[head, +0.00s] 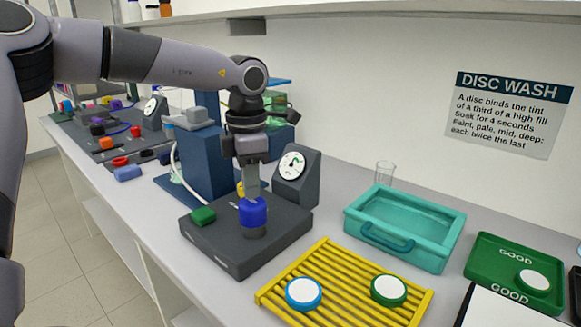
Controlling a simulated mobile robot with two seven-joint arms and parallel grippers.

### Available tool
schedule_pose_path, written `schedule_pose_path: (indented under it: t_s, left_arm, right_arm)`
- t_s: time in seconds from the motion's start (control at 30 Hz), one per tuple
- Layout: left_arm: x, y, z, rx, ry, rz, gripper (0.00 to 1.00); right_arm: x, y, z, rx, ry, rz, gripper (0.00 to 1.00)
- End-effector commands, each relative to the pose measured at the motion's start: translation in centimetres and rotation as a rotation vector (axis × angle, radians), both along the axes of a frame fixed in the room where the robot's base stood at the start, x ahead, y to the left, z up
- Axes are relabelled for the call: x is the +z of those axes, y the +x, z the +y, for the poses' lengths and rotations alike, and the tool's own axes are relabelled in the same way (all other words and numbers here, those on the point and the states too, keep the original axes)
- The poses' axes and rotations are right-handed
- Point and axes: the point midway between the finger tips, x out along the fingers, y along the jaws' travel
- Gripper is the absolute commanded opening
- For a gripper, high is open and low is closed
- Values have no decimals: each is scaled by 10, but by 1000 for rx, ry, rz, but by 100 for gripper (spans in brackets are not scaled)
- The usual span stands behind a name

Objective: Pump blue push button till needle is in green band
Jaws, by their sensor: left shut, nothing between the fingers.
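The blue push button (253,211) stands up from the dark grey rig base (224,247). My left gripper (251,197) points straight down with its shut, empty fingers at the top of the button; I cannot tell whether it presses the button down. A round white gauge (292,164) sits on a dark grey housing just behind and right of the button. Its needle and a small green mark are too small to read surely. A green button (203,215) is on the left of the same base. My right gripper is out of view.
A yellow slatted rack (338,259) holds a blue-rimmed disc (304,293) and a green-rimmed disc (388,290) at the front. A teal tray (405,223), a clear glass (385,173) and a green GOOD tray (485,252) stand to the right. A blue upright block (200,160) stands behind the base.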

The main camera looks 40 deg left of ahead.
Motion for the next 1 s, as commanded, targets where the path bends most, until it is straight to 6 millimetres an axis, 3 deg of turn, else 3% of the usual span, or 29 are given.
schedule_pose_path:
  t_s: [0.57,0.77,1.0]
  left_arm:
    - [-39,0,0,-1,0,1,0]
    - [-28,0,-1,-1,-1,2,0]
    - [0,0,0,-1,0,2,0]
  right_arm:
    - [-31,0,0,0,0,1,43]
    - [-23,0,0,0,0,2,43]
    - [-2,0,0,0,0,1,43]
